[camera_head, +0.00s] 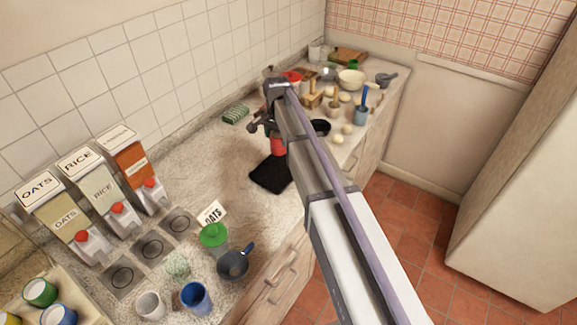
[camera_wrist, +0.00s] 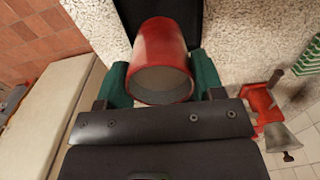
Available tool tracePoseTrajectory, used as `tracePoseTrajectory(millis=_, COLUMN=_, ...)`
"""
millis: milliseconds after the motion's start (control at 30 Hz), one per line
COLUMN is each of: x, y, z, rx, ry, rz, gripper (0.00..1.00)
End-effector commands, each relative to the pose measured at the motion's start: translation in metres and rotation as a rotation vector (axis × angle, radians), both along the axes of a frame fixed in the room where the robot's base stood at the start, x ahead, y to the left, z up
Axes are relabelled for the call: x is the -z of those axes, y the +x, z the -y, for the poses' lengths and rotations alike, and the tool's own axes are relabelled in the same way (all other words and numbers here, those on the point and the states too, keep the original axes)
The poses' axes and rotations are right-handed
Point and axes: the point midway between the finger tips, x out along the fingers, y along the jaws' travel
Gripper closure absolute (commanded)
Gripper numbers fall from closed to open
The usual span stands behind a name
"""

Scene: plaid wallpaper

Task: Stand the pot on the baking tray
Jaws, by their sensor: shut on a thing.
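A red pot (camera_wrist: 160,50) is between the green fingers of my gripper (camera_wrist: 161,82) in the wrist view, its round opening facing the camera. The fingers are shut on its sides. In the head view the red pot (camera_head: 278,147) shows below my gripper (camera_head: 276,131), partly hidden by my arm. The black baking tray (camera_head: 268,176) lies on the counter near its front edge, just below the pot in the picture. In the wrist view part of the tray (camera_wrist: 128,14) shows beyond the pot. I cannot tell whether the pot touches the tray.
A green striped sponge (camera_head: 236,115) lies at the wall. Behind my arm are a black pan (camera_head: 320,127), a blue-handled utensil cup (camera_head: 361,115), eggs and a cream bowl (camera_head: 351,79).

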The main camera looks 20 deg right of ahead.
Motion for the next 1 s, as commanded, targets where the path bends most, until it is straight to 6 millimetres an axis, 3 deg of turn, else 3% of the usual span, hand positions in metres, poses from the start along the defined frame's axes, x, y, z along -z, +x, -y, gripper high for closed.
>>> tracePoseTrajectory(millis=167, x=0.006, y=0.0, z=0.0, rx=-0.001, ry=0.0, rz=0.0, gripper=0.69)
tracePoseTrajectory(millis=467, x=0.065, y=0.0, z=0.0, rx=-0.001, ry=0.0, rz=0.0, gripper=0.69)
tracePoseTrajectory(millis=667, x=0.066, y=0.0, z=0.0, rx=0.0, ry=0.0, rz=0.0, gripper=0.69)
tracePoseTrajectory(millis=900, x=0.104, y=0.0, z=0.0, rx=0.0, ry=0.0, rz=0.0, gripper=0.69)
tracePoseTrajectory(millis=1000, x=0.102, y=0.0, z=0.0, rx=0.0, ry=0.0, rz=0.0, gripper=0.69)
